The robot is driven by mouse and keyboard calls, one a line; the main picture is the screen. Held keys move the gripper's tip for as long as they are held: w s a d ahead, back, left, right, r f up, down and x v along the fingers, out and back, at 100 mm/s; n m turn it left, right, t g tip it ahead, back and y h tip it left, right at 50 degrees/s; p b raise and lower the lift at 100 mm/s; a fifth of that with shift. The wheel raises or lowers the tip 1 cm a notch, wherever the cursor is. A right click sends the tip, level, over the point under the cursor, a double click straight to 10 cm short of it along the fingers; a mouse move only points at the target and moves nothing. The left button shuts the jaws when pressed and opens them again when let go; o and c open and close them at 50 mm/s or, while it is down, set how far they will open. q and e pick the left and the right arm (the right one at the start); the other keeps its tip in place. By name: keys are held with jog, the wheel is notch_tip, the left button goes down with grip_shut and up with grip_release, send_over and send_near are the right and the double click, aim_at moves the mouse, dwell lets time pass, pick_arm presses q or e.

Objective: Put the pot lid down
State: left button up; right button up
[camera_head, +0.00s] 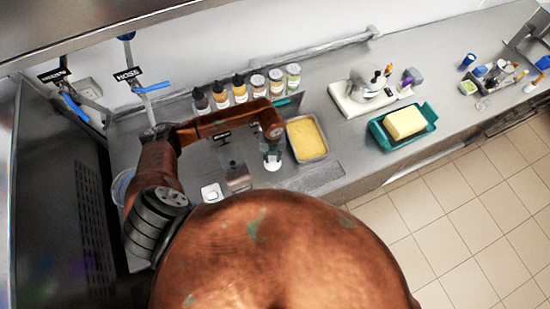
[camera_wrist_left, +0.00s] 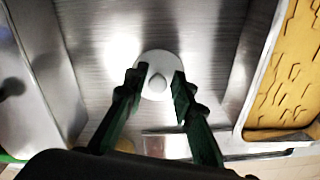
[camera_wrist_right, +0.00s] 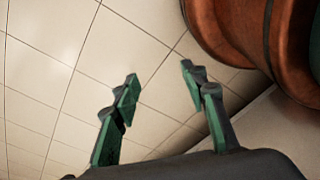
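The pot lid (camera_wrist_left: 158,84) is a small pale round disc with a knob in its middle. In the left wrist view it appears to lie on the bare metal counter, below my left gripper (camera_wrist_left: 157,80). The fingers are open on either side of the knob, with a gap to it on both sides. In the head view my left gripper (camera_head: 272,148) is over the counter, just left of the yellow-filled tray, and a pale part of the lid (camera_head: 273,164) shows under it. My right gripper (camera_wrist_right: 158,75) is open and empty above the tiled floor.
A metal tray (camera_head: 324,152) with yellow contents stands right of my left gripper; several bottles (camera_head: 240,90) line the back. A lidded metal container (camera_head: 236,176) stands to the left. A scale-like appliance (camera_head: 368,85) and green tray (camera_head: 377,134) with a yellow block are further right.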

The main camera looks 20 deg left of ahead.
aim_at(273, 159)
pick_arm(q)
jog(key=shift+o, duration=1)
jog(key=shift+r, duration=0.45)
notch_tip(273, 159, up, 12)
jog(key=b, duration=0.2)
jog(key=shift+f+b, duration=0.2)
jog(key=shift+b, duration=0.1)
pick_arm(e)
jog(key=f, duration=0.1)
jog(key=s+f, duration=0.1)
jog(key=shift+f, duration=0.35)
